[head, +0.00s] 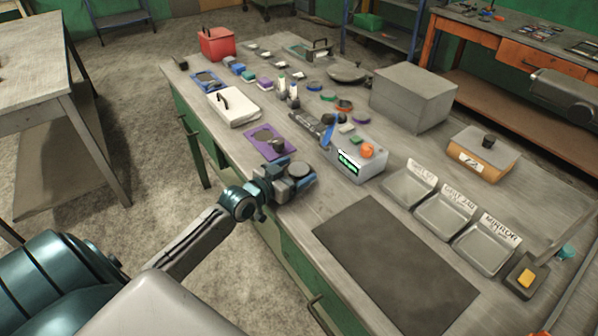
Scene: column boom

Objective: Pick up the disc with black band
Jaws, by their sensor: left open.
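Several small coloured discs lie in a row on the workbench: a blue disc (314,87), a green disc (328,96), an orange-red disc (344,104) and a purple disc (361,117). A black band cannot be clearly made out on any of them at this size. My left gripper (289,174) is over the near left edge of the bench, beside a purple mat (259,137) and well short of the discs. It is open, with no disc seen in it.
A grey instrument box (356,160) with a green display stands between my left gripper and the labelled metal trays (408,187). A large grey box (413,97) stands behind. A dark flat mat (395,262) lies bare at the front. A white case (233,107) lies left.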

